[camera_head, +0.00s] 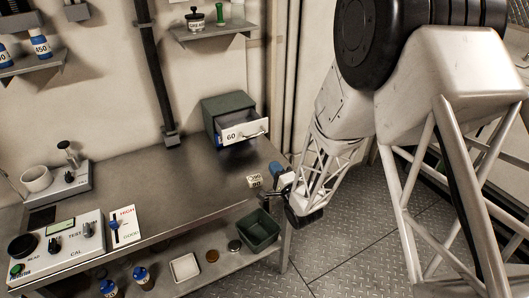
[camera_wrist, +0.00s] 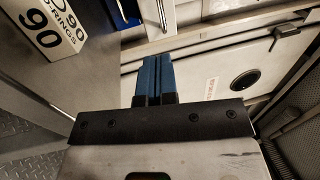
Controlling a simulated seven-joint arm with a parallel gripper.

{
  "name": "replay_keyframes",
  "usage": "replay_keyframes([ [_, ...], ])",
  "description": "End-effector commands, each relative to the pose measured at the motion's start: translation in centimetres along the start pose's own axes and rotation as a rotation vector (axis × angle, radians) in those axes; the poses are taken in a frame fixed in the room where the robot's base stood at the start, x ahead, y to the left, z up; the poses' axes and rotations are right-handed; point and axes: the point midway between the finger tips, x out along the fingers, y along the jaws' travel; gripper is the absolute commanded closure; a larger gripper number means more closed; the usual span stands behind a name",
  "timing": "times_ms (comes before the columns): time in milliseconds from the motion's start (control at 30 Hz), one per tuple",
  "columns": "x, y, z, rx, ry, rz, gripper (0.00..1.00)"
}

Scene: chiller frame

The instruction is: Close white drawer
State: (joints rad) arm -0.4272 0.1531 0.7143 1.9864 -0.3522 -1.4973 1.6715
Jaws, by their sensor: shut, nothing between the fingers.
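The white drawer (camera_head: 243,132), marked 60, stands pulled out of a dark green cabinet (camera_head: 228,103) at the back of the bench. A bar handle runs along its front. In the wrist view, a white front with a metal handle, apparently this drawer (camera_wrist: 152,12), shows at the top edge, cut off. My gripper (camera_head: 275,170) is in front of and to the right of the drawer, lower down near the bench's right edge, apart from it. In the wrist view its blue fingers (camera_wrist: 154,78) are together, with nothing between them.
A white box (camera_head: 254,181) labelled 90 O-rings stands on the bench close beside my gripper; it also shows in the wrist view (camera_wrist: 52,27). A green bin (camera_head: 260,230) sits on the lower shelf. The bench top (camera_head: 180,185) before the cabinet is clear. Control panels stand at left.

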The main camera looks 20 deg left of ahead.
Motion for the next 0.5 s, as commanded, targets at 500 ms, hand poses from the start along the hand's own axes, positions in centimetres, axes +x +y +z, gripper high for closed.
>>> replay_keyframes([
  [500,5.2,0.0,0.1,-0.001,-0.001,-0.001,1.0],
])
